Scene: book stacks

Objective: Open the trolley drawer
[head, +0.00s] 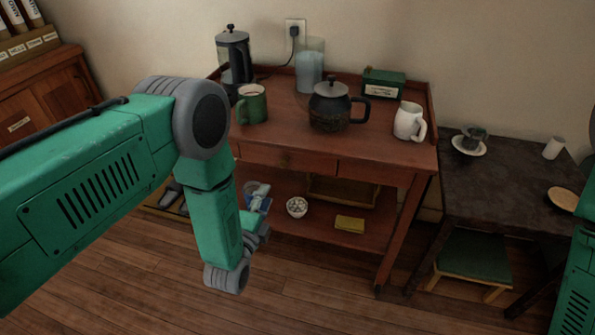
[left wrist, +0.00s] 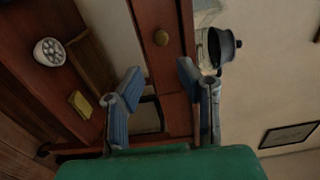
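The wooden trolley (head: 290,142) stands against the wall, with drawer fronts (head: 375,173) under its top; they look flush with the frame. My left gripper (head: 262,205) is in front of the trolley, below drawer height in the head picture. In the left wrist view the left gripper (left wrist: 160,78) is open, its blue-grey fingers wide apart with nothing between them, and the knob lies apart from them. My right gripper is out of view.
On the trolley top are a dark-lidded pot (head: 330,107), a green mug (head: 251,104), a white jug (head: 409,121), a press pot (head: 234,60) and a green box (head: 383,83). The lower shelf holds a bowl (head: 297,207) and a yellow item (head: 350,224). A dark table (head: 500,195) stands right.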

